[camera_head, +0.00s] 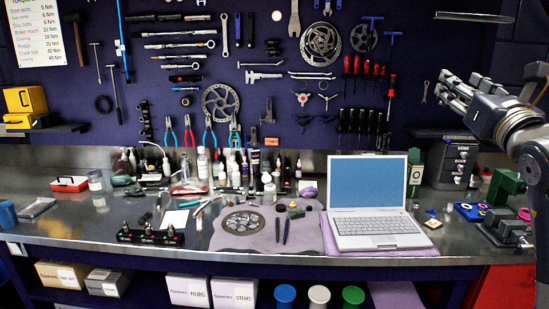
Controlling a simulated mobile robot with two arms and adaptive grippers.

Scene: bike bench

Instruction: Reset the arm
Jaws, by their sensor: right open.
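My right gripper (459,93) is at the upper right of the head view, with its arm coming in from the right edge. It is raised in the air well above the bench and points left toward the tool wall. Its fingers are apart and nothing shows between them. My left gripper does not show in this view.
A metal workbench (80,225) runs across the view. A dark pegboard (270,85) with tools stands behind. Boxes sit on the shelf below.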

